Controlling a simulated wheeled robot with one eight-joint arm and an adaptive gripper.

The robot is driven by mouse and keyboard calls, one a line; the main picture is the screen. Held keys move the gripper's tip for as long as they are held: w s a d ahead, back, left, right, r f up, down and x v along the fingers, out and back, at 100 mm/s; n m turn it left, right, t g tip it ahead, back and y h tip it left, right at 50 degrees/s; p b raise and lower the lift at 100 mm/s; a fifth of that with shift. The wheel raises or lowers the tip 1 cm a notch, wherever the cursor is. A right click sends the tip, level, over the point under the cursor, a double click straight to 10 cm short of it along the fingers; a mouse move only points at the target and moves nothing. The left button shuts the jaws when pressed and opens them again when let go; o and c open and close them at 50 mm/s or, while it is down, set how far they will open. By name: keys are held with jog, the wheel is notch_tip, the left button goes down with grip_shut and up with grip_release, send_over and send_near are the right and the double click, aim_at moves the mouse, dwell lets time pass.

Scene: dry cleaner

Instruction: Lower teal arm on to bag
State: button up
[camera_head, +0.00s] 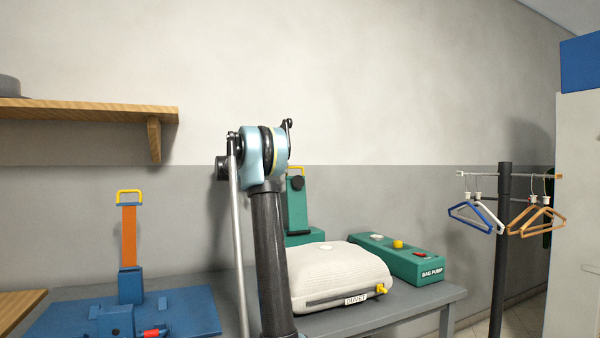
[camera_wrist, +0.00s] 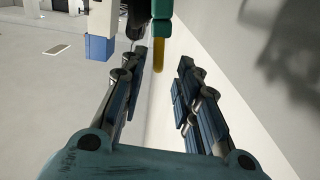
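The teal arm (camera_head: 297,205) stands upright behind the bag, with a yellow handle (camera_head: 295,170) at its top. My own arm partly covers it in the head view. The white duvet bag (camera_head: 338,268) lies on the grey table, labelled DUVET, in front of the teal arm's foot. In the wrist view, my gripper (camera_wrist: 160,62) is open, its two fingers well apart. The yellow handle (camera_wrist: 158,55) shows between the fingertips, with teal arm (camera_wrist: 162,12) beyond; neither finger appears to touch it. My gripper cannot be made out in the head view.
A teal bag pump box (camera_head: 400,258) sits right of the bag on the grey table (camera_head: 365,320). At left is a blue device (camera_head: 185,308) with an upright orange arm (camera_head: 129,237). A wooden shelf (camera_head: 85,110) is on the wall. A hanger rack (camera_head: 503,240) stands at right.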

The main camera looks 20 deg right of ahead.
jog(key=d, duration=1)
jog(key=shift+w+d, duration=0.1)
jog(key=shift+d, duration=0.1)
grip_shut()
jog(key=shift+r, duration=0.1)
